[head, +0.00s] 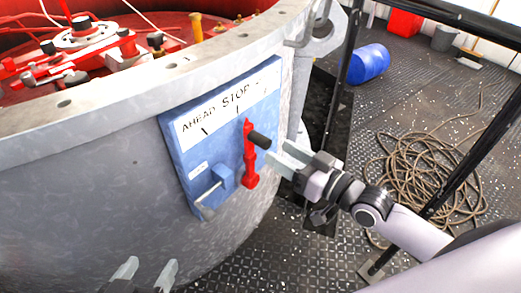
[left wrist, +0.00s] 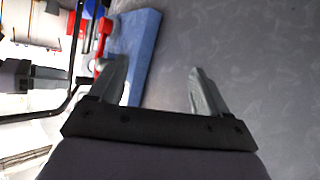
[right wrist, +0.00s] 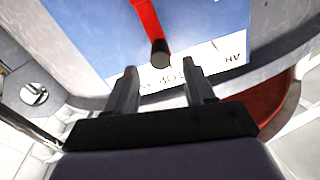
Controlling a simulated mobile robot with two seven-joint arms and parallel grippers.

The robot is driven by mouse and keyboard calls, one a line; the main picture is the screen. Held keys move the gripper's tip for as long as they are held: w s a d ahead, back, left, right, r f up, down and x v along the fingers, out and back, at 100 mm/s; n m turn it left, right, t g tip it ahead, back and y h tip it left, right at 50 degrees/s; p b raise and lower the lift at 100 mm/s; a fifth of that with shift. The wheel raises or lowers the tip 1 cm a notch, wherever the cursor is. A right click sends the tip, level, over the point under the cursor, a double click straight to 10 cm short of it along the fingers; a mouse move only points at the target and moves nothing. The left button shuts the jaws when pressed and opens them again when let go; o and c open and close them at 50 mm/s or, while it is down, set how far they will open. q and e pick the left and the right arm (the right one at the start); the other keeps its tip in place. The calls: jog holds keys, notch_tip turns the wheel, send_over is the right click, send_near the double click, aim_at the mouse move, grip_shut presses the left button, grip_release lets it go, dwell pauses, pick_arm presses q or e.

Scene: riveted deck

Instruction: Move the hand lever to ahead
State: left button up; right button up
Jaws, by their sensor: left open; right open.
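A blue panel (head: 182,157) with a white label reading AHEAD and STOP is on the side of the grey drum. The red hand lever (head: 250,160) stands nearly upright below STOP; its black grip (head: 260,140) juts out to the right. My right gripper (head: 277,158) is open just right of the lever. In the right wrist view the grip (right wrist: 160,54) lies beyond and between the fingertips (right wrist: 163,75), not visibly held. My left gripper (head: 145,270) is open and empty, low before the drum. The left wrist view shows the panel's edge (left wrist: 142,50) and part of the red lever (left wrist: 104,28).
A small metal handle (head: 208,193) sticks out at the panel's lower left. The drum's rim (head: 150,78) is above, with red machinery (head: 70,75) inside. Black railings (head: 480,150), a coiled rope (head: 425,165) and a blue barrel (head: 369,64) are to the right.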

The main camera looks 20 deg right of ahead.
aim_at(260, 141)
jog(key=shift+b+x, duration=0.75)
jog(key=shift+x, duration=2.7)
pick_arm(q)
jog(key=shift+w+d+f+h, duration=0.15)
jog(key=shift+w+d+h, duration=0.15)
jog(key=shift+d, duration=0.35)
